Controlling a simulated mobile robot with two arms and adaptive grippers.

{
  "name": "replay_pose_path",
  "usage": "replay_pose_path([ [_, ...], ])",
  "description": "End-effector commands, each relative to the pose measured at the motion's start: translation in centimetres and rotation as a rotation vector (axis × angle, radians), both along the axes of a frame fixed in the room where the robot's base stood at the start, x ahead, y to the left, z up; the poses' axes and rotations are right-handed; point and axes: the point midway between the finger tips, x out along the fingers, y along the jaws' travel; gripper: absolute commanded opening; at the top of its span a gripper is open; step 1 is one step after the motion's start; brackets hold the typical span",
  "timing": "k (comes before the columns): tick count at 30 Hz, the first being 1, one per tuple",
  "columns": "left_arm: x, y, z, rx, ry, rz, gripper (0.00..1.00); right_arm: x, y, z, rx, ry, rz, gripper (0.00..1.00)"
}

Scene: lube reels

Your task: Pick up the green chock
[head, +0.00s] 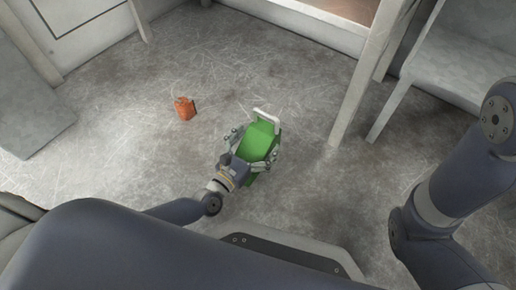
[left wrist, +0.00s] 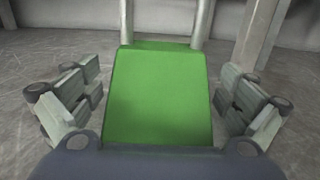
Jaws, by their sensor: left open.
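The green chock (head: 260,142) rests on the grey floor in front of me, with a pale handle (head: 266,115) at its far end. My left gripper (head: 255,147) is over it, its fingers spread on either side. In the left wrist view the chock's sloped green face (left wrist: 158,97) fills the middle, between the open fingers of the left gripper (left wrist: 160,105). Gaps show between the fingers and the chock's sides. The handle's two posts rise behind the green face. My right arm shows at the right of the head view, but its gripper is out of frame.
A small orange object (head: 184,108) stands on the floor to the left of the chock. Grey furniture legs (head: 358,85) stand to the right and behind. A grey panel (head: 30,105) is at the left. The floor around the chock is clear.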

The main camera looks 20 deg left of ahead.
Motion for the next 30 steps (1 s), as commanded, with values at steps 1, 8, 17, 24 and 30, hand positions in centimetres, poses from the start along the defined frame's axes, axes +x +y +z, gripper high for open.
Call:
replay_pose_path([
  [1,0.1,0.0,0.0,0.000,0.000,0.000,0.98,0.0,0.0,-0.1,0.000,0.000,0.000,0.40],
  [8,0.1,0.0,0.0,0.001,0.001,0.000,0.87,0.0,0.0,0.0,0.000,0.000,0.000,0.40],
  [17,0.3,0.0,0.4,-0.001,-0.007,0.002,0.22,0.0,0.0,0.0,0.000,0.000,0.000,0.40],
  [24,0.3,0.0,0.4,-0.001,-0.006,0.002,0.22,0.0,0.0,0.1,0.000,0.000,0.000,0.40],
  [30,0.3,0.0,1.5,-0.002,-0.007,0.002,0.22,0.0,0.0,1.0,0.000,0.000,0.000,0.40],
])
